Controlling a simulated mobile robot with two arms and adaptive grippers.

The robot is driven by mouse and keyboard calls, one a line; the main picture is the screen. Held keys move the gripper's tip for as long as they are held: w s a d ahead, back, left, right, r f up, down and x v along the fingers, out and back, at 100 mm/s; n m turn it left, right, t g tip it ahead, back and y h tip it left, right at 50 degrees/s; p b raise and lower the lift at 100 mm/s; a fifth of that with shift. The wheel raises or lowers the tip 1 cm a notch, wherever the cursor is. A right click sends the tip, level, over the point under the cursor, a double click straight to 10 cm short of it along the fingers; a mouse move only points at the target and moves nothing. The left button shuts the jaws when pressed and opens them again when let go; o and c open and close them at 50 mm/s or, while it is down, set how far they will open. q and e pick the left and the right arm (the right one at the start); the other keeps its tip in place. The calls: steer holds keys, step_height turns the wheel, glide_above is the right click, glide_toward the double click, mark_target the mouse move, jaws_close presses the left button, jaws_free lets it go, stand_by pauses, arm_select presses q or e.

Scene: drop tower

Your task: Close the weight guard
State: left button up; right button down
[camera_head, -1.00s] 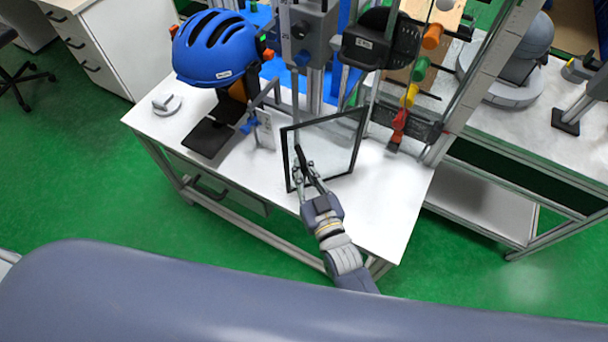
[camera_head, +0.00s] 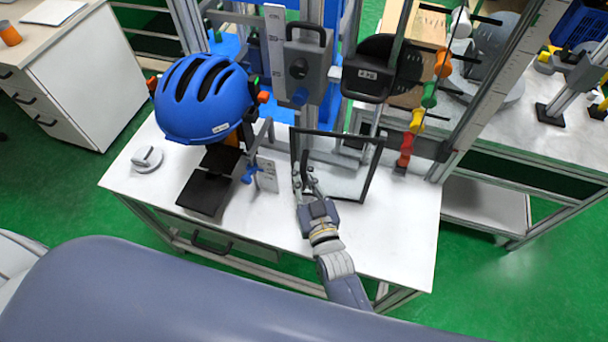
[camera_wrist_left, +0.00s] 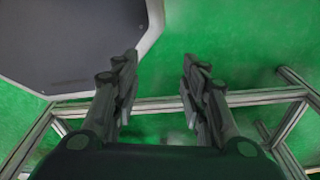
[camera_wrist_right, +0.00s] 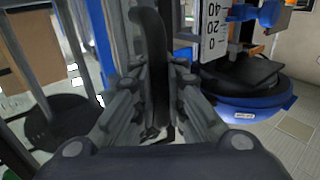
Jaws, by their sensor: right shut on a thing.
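The weight guard (camera_head: 368,181) is a clear panel in a dark frame, standing upright over the white table in the head view. My right gripper (camera_head: 306,178) is at the left edge of the guard, shut on its black handle. In the right wrist view the dark curved handle (camera_wrist_right: 152,55) stands between the fingers of the right gripper (camera_wrist_right: 160,95). The dark weight (camera_head: 372,78) with a white label hangs behind and above the guard. My left gripper (camera_wrist_left: 158,80) is open and empty over the green floor; it is not in the head view.
A blue helmet (camera_head: 205,100) sits left of the guard, above a black plate (camera_head: 206,193). A white scale (camera_head: 274,40) and grey posts rise behind. Coloured knobs (camera_head: 417,120) are at the right. The table's front right (camera_head: 405,240) is clear.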

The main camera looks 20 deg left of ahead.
steer(key=shift+w+a, duration=0.15)
steer(key=shift+w, duration=0.6)
steer(key=shift+w+a, duration=0.1)
steer(key=shift+w, duration=0.1)
steer(key=c, duration=1.6)
jaws_free()
arm_select(q)
steer(key=shift+s+a+f, duration=0.2)
steer(key=shift+s+a, duration=0.05)
steer(key=shift+a, duration=0.1)
steer(key=shift+d, duration=0.1)
